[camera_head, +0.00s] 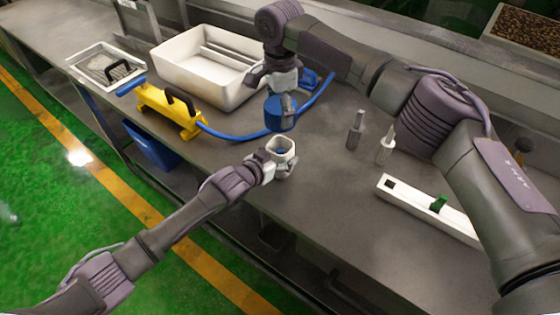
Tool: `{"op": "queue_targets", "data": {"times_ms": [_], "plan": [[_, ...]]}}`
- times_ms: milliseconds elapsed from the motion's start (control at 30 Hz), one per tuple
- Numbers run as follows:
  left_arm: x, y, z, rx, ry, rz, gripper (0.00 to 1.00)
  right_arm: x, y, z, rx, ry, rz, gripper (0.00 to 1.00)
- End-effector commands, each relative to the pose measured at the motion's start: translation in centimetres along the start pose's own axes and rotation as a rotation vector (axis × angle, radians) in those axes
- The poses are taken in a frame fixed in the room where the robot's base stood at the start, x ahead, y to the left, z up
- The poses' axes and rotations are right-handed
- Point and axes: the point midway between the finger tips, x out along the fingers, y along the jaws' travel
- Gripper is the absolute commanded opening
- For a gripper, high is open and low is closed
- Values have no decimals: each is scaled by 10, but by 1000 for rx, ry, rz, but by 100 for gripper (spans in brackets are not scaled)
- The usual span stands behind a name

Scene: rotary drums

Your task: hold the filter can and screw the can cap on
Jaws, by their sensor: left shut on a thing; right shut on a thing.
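The filter can (284,169) is a small pale cup with its open top facing up, near the front edge of the bench. My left gripper (271,160) is shut on its left side. Something dark bluish shows inside the can. The can cap (280,116) is a blue round piece held above the can, with a visible gap between them. My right gripper (285,97) points down and is shut on the cap. The cap's underside is hidden, and so is the far side of the can.
A white tub (180,66) stands at the back left, with a yellow tool (165,110) and blue hose (240,136) before it. Two small upright bottles (355,132) (386,148) and a white rail (415,205) stand right. Bench front right is clear.

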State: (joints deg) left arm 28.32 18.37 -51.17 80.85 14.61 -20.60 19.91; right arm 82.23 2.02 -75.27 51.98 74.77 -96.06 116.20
Motion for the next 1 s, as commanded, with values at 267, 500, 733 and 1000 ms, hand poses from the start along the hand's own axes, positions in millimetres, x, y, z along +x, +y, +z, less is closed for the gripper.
{"op": "queue_targets", "data": {"times_ms": [267, 500, 733, 1000], "plan": [[0, 0, 0, 0, 0, 0, 8, 4, 0, 0, 0, -1, 2, 55], [0, 0, 0, 0, -1, 0, 8, 39, 0, 0, 1, -3, 5, 55], [0, 0, 0, 0, -1, 0, 8, 50, 0, 0, -1, -1, 2, 55], [0, 0, 1, 0, -1, 0, 8, 50, 0, -1, 0, -1, 2, 55]]}}
